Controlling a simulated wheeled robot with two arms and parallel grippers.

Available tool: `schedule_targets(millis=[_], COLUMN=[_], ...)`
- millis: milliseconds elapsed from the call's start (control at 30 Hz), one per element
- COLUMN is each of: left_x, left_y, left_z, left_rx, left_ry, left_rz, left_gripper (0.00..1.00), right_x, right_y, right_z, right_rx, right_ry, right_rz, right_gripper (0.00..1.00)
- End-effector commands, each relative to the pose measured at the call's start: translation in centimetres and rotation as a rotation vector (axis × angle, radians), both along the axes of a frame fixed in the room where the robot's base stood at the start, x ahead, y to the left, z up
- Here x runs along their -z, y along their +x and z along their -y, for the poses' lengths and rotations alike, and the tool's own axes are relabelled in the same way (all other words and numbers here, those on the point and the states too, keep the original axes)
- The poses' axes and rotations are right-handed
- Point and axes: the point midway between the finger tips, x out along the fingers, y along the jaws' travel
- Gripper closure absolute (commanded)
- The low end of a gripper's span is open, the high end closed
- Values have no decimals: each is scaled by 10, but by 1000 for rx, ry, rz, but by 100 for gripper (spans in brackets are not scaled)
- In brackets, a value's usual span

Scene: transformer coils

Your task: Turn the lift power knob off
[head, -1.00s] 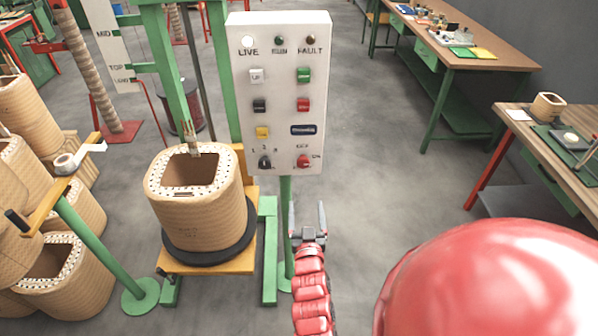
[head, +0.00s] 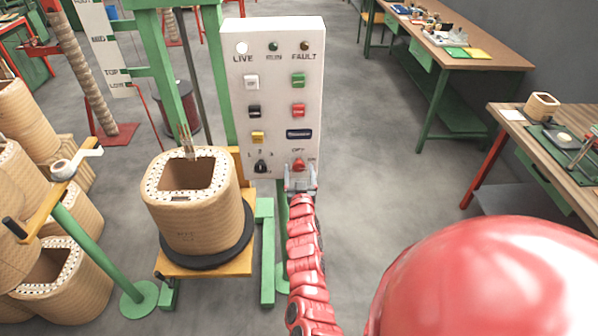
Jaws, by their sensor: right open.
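The white control panel (head: 275,50) stands upright on a green post near the middle of the head view. The red power knob (head: 299,164) is at its lower right, below the "OFF" label, with its lower part close behind my gripper. My right gripper (head: 300,178) is open, its fingers pointing up at the panel around or just below the red knob. I cannot tell whether the fingers touch it. A black selector knob (head: 261,166) is to the left of the red one. The LIVE lamp (head: 242,48) is white and bright. My left gripper does not show.
A large wound coil (head: 195,205) stands on a yellow lift platform (head: 240,262) left of the panel. More coils (head: 70,285) are stacked at the far left. Workbenches (head: 470,50) stand at the right. The floor between the panel and benches is clear.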

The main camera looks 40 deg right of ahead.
Motion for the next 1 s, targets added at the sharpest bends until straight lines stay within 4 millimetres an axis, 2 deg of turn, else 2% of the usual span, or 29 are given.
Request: schedule_targets(millis=[367,800,833,1000], left_x=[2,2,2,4], left_y=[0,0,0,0], left_z=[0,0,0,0], left_rx=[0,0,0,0], left_ry=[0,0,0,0], left_rz=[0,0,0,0], left_gripper=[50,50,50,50], right_x=[-1,-1,-1,0], right_y=[5,5,5,5], right_z=[3,3,3,2], right_rx=[-1,-1,-1,-2], right_ry=[-1,-1,-1,-6], right_rz=[1,1,1,-1], right_gripper=[18,98,100,100])
